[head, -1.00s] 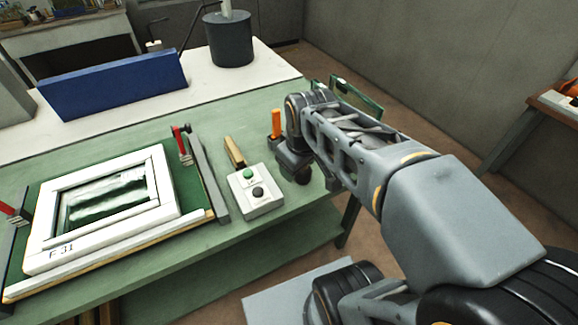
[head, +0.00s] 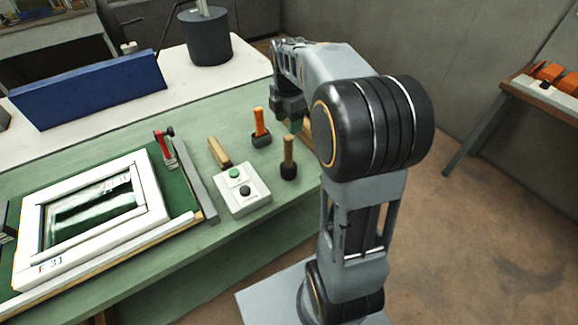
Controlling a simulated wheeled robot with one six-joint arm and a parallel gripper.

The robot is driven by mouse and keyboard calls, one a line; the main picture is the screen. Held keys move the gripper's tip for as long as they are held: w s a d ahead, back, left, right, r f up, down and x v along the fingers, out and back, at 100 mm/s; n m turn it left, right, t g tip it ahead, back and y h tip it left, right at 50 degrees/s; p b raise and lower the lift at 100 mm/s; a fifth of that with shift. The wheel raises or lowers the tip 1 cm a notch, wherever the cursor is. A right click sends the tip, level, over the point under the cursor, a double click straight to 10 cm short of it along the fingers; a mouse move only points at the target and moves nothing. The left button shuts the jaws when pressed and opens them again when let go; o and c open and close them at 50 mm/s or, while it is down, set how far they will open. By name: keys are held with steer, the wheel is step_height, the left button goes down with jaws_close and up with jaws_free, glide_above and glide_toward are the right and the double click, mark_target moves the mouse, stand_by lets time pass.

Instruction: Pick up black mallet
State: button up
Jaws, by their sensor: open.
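A black mallet (head: 288,171) with a wooden handle stands head down on the green bench, handle pointing up, beside the right edge of the button box. My gripper (head: 293,121) hangs over the bench, behind the mallet and slightly right of it in the head view. It looks empty and apart from the mallet. Its fingers are small and partly dark, and my arm hides some of the bench to their right.
An orange-handled tool (head: 260,130) with a dark head stands just left of my gripper. A button box (head: 241,197), a wooden-handled tool (head: 219,152) and a clamped white frame (head: 92,212) are further left. A blue panel (head: 90,95) and dark pot (head: 207,38) stand behind.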

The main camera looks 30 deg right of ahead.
mark_target(289, 137)
steer(key=shift+w+f+p, duration=0.1)
steer(key=shift+f+p, duration=0.4)
steer(key=shift+f, duration=3.8)
steer(key=c, duration=0.9)
steer(key=shift+c, duration=0.3)
steer(key=shift+d+r, duration=0.1)
steer(key=shift+r, duration=0.1)
